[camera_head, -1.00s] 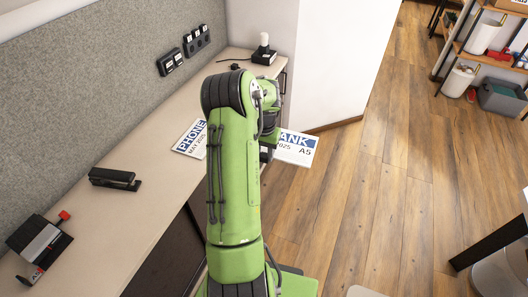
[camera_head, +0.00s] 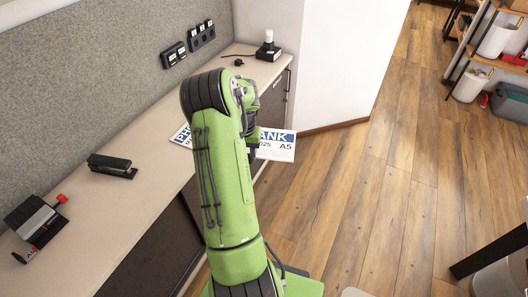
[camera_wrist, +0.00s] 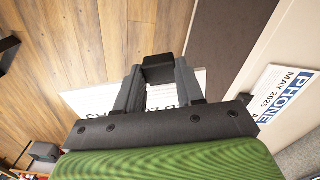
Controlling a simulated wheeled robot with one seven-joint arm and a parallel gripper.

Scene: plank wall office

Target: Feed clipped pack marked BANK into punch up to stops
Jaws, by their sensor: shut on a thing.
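The white pack marked BANK (camera_head: 277,147), with a blue header and "A5", is held level beyond the desk's front edge, over the floor side. My gripper (camera_wrist: 158,75) is shut on this pack; its white sheet (camera_wrist: 88,98) shows on both sides of the fingers in the wrist view. In the head view my green arm hides the gripper and part of the pack. The punch (camera_head: 36,222), dark and grey with a red-knobbed lever and an "A5" mark, stands on the desk at the lower left, apart from the pack.
A pack marked PHONE (camera_head: 181,135) lies on the desk (camera_head: 150,205), partly behind my arm; it shows in the wrist view (camera_wrist: 284,97). A black stapler (camera_head: 112,166) stands between it and the punch. A grey partition (camera_head: 90,80) backs the desk. Wood floor lies open at right.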

